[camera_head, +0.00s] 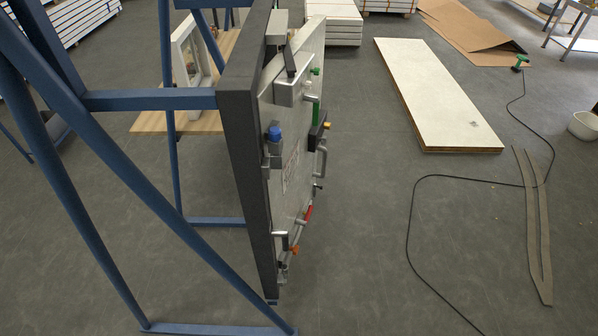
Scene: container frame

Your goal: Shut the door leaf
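The door leaf (292,140) is a light grey panel, upright in the middle of the head view and seen at a steep angle. A dark thick-edged panel (240,140) stands along its left side. The leaf's top edge slants away from this dark edge, so it looks ajar, but the exact gap is unclear. The face carries several fittings, including a blue knob (275,132), grey pull handles (321,158), and a red-handled lever (308,213). Neither gripper is in view.
A blue metal stand (150,99) supports the dark panel and spreads across the left. A white board (432,88) lies on the floor to the right. A black cable (410,215) and a brown strip (530,215) lie nearby.

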